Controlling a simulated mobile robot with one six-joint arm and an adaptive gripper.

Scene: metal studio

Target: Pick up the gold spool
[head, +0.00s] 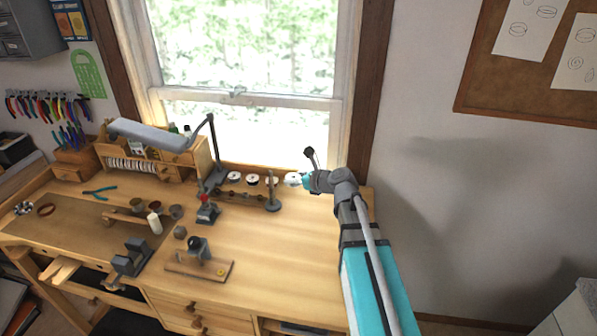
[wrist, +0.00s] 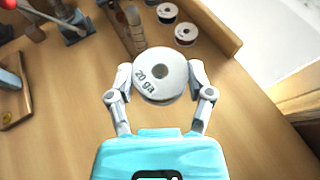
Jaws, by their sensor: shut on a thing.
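A spool with a pale round face marked "20 ga" (wrist: 160,78) sits between the two fingers of my gripper (wrist: 161,74), which touch it on both sides. Its wire is mostly hidden, so I cannot tell whether it is the gold one. In the head view, the held spool (head: 291,179) shows as a white disc at my gripper (head: 305,180), near the back right of the workbench. I cannot tell whether it is lifted off the bench.
Other white-rimmed spools (wrist: 186,34) stand in a row along the back of the bench (head: 270,235). A grey stand (head: 273,195) and a red-topped tool (head: 207,210) stand left of my gripper. The front right benchtop is clear. A window rises behind.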

